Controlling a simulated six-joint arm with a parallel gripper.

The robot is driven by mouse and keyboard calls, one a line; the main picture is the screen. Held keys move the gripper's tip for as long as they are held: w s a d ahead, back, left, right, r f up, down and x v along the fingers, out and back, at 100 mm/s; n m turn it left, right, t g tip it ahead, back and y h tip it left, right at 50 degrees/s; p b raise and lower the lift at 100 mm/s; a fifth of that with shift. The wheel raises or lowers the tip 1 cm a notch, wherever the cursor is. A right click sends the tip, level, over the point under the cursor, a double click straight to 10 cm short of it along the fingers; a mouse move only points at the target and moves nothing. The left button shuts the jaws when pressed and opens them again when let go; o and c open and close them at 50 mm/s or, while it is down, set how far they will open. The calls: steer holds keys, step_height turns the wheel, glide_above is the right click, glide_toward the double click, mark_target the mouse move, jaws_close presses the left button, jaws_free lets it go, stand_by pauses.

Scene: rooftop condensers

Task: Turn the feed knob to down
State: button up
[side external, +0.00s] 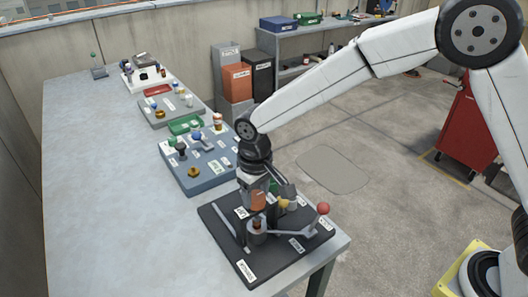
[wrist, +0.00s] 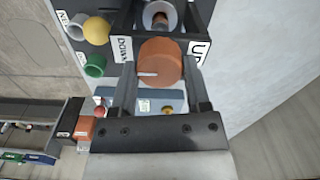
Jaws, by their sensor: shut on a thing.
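The feed knob is an orange round knob (wrist: 165,58) in the wrist view, on a dark housing. A white pointer line on its face points left. A DOWN label (wrist: 124,48) is to the left of the knob and an UP label (wrist: 198,53) to its right. My gripper (wrist: 161,78) is shut on the knob, one finger on each side. In the side view my gripper (side external: 256,187) points down over the black panel (side external: 268,263), with the orange knob (side external: 258,201) partly hidden between its fingers.
A lever with a red ball (side external: 323,208) stands right of the knob, and a yellow ball (side external: 284,203) is close beside my gripper. A blue-grey panel (side external: 190,183) with knobs lies behind. The table's left side is clear.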

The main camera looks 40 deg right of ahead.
mark_target(256, 195)
stand_by(0.4)
steer(key=o, duration=1.3)
steer(key=shift+r, duration=3.9)
steer(key=s+d+f+t, duration=0.1)
steer(key=s+d+f, duration=0.1)
steer(key=s+d, duration=0.3)
steer(key=s+d+f+m, duration=0.1)
steer(key=s+d+f, duration=0.1)
steer(key=s+d, duration=0.3)
steer(key=s+d+f+m+t, duration=0.1)
steer(key=s+d, duration=0.4)
steer(key=d, duration=0.5)
steer(key=shift+d+f+t, duration=0.25)
steer(key=shift+f+t, duration=0.05)
steer(key=shift+f, duration=0.35)
